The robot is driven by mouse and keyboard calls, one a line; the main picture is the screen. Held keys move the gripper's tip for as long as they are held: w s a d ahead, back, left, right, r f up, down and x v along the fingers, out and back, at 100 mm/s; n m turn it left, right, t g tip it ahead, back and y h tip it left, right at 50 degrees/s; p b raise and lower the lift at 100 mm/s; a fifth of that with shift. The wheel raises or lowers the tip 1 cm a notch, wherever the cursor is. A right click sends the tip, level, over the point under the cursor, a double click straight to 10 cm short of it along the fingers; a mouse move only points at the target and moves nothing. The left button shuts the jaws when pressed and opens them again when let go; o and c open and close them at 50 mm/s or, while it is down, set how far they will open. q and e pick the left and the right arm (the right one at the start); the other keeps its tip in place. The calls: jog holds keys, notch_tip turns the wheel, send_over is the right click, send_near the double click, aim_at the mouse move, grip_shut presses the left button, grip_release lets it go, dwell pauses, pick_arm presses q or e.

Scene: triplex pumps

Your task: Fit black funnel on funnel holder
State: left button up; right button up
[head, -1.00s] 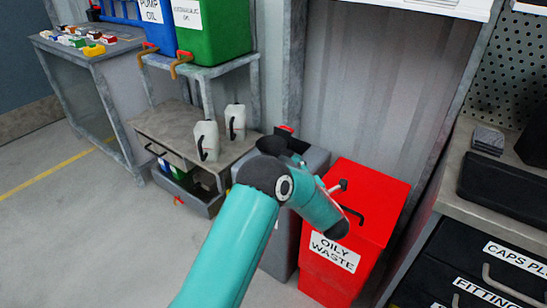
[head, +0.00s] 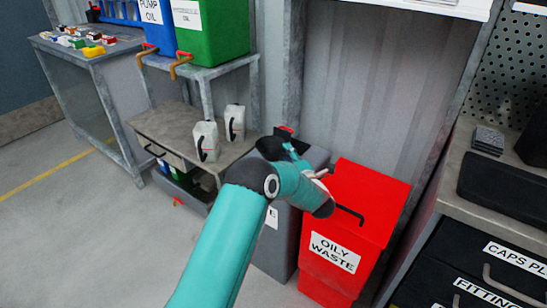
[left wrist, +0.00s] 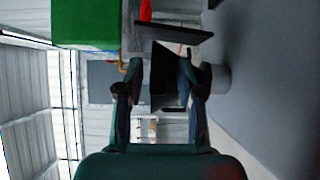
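My left gripper (left wrist: 162,88) has its two fingers on either side of a black funnel-like thing in the left wrist view. This black funnel (left wrist: 175,31) shows a wide dark edge beyond the fingertips and a dark body between the fingers, tilted in the picture. In the head view my left arm reaches over the grey bin, and the dark gripper end (head: 275,149) points away, largely merged with the dark shape it carries. The funnel's outline is unclear there. I cannot pick out the funnel holder. My right gripper does not show.
A red oily waste bin (head: 350,225) stands beside the grey bin (head: 276,245). A low bench (head: 165,130) carries two white jugs (head: 205,140). Blue and green drums (head: 212,30) with taps stand on a shelf. A drawer counter (head: 450,178) is at the right. The floor at left is clear.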

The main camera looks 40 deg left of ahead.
pick_arm(q)
grip_shut()
